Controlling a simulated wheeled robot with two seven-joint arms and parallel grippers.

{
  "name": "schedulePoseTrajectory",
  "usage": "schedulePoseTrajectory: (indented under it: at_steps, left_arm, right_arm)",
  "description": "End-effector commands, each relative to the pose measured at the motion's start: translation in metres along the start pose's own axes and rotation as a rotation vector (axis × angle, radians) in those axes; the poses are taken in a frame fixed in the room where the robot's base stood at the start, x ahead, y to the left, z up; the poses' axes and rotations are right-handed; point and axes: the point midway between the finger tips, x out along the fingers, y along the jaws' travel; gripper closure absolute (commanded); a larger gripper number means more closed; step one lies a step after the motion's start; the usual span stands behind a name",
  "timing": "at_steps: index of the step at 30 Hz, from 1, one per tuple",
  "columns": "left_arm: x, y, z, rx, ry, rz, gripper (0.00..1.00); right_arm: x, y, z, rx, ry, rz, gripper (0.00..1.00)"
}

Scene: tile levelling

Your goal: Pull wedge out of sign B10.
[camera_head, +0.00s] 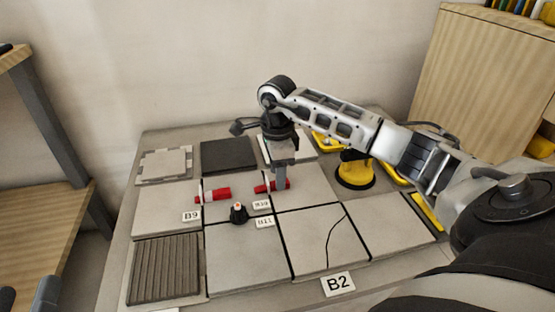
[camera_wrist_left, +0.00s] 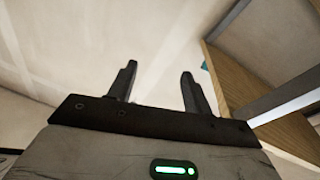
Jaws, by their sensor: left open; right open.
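The red wedge (camera_head: 262,188) at the small sign (camera_head: 261,205), which seems to read B10, lies on the tiles in the head view, beside a thin upright clip. My right gripper (camera_head: 280,184) points down over the wedge's right part and hides some of it. Its jaws are open; I cannot tell whether a finger touches the wedge. My left gripper (camera_wrist_left: 158,76) shows in the left wrist view with its two dark fingers apart and nothing between them, facing the wall, away from the tiles.
Another red wedge (camera_head: 215,195) lies to the left by sign B9 (camera_head: 191,216). A black knob (camera_head: 239,214) stands near sign B11 (camera_head: 265,222). A yellow suction cup tool (camera_head: 354,172) stands right of my right gripper. Sign B2 (camera_head: 338,284) is at the front.

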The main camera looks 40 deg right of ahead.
Motion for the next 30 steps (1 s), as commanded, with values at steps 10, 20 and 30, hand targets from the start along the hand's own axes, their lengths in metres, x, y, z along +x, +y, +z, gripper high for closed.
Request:
schedulePoseTrajectory:
  at_steps: [10,20,30]
  left_arm:
    - [0.005,0.001,-0.016,0.109,0.100,0.028,0.50]
    - [0.005,0.001,-0.017,0.109,0.100,0.028,0.50]
    - [0.005,0.001,-0.017,0.108,0.100,0.028,0.50]
  right_arm:
    - [0.022,0.000,0.000,0.001,-0.002,0.000,0.55]
    - [0.021,0.000,0.000,0.000,-0.001,0.000,0.91]
    - [0.021,0.000,0.000,0.000,-0.001,-0.001,1.00]
